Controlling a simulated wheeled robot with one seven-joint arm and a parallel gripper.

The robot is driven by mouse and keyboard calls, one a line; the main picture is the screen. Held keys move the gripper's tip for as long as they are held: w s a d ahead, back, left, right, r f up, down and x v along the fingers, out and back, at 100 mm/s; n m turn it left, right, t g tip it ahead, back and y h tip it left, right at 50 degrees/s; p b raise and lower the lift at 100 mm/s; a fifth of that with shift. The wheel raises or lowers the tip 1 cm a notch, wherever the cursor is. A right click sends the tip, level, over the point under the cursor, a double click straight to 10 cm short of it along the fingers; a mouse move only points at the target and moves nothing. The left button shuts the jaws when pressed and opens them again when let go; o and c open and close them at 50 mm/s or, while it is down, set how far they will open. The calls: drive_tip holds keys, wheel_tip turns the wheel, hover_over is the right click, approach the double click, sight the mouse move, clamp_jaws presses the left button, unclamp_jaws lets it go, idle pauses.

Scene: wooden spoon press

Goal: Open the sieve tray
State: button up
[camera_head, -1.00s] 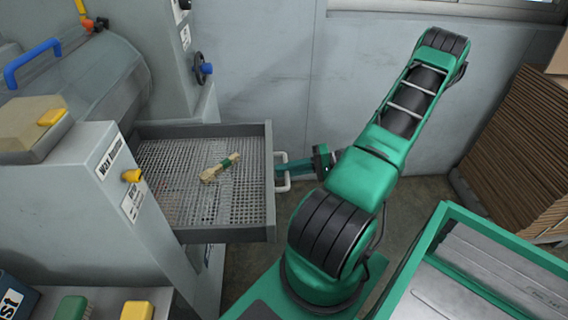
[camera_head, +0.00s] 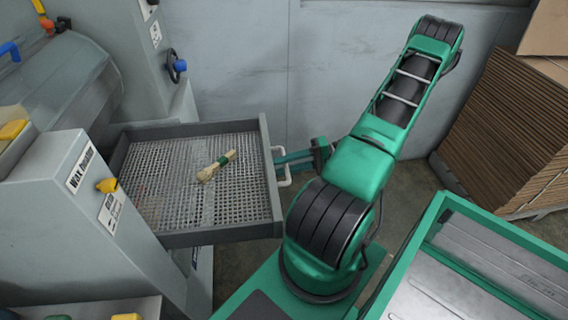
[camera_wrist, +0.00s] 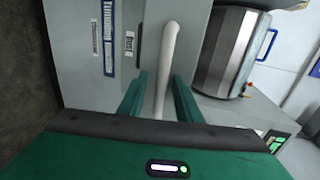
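The sieve tray (camera_head: 243,236) is a grey-framed mesh drawer, pulled well out of the grey machine. A white handle (camera_head: 284,168) is on its right front; it shows as a pale upright bar in the wrist view (camera_wrist: 169,50). My gripper (camera_head: 285,158) is at the handle, with one green finger on each side of the bar. The tray follows the gripper, so it appears shut on the handle; the actual contact is hidden by the gripper body. A brush (camera_head: 214,168) with a pale head and green band lies on the mesh.
The machine's Wax heating panel (camera_head: 75,200) stands left of the tray. A grey wall (camera_head: 240,80) is behind it. Stacked cardboard (camera_head: 500,130) stands at the right, and a green-framed metal tray (camera_head: 490,275) is at the lower right.

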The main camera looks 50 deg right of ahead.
drive_tip(key=shift+d, duration=0.1)
drive_tip(key=shift+s+d+r, duration=0.1)
drive_tip(key=shift+d, duration=0.15)
drive_tip(key=v, duration=1)
idle(0.4)
